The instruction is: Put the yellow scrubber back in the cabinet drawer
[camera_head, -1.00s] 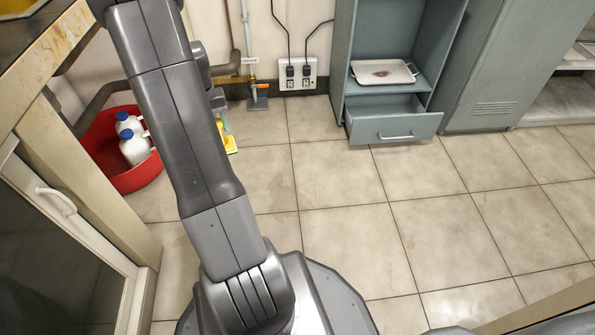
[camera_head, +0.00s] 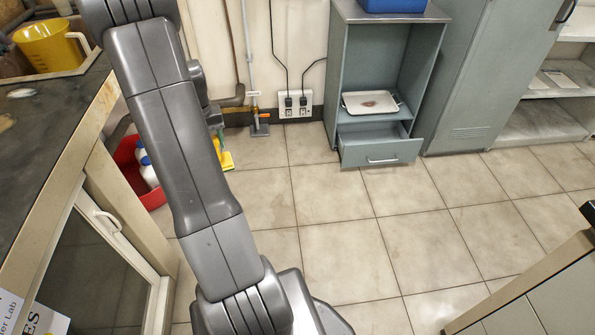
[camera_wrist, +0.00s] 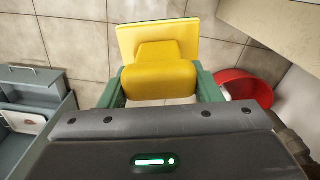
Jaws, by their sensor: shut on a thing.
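The yellow scrubber (camera_wrist: 160,70) is held between the two green fingers of my gripper (camera_wrist: 160,92) in the wrist view, above the tiled floor. In the head view the scrubber (camera_head: 227,160) shows only partly, as a yellow piece behind my arm, and the gripper is mostly hidden there. The grey-green cabinet (camera_head: 335,80) stands at the back wall. Its drawer (camera_head: 381,152) at the bottom is pulled open, and its inside shows only in part. The scrubber is left of the drawer and apart from it.
A tray (camera_head: 370,103) sits on the cabinet shelf above the drawer. A red basin (camera_head: 128,165) with white bottles is on the floor at left, beside a bench (camera_head: 50,130). A grey locker (camera_head: 480,80) stands right of the cabinet. The tiled floor before the drawer is clear.

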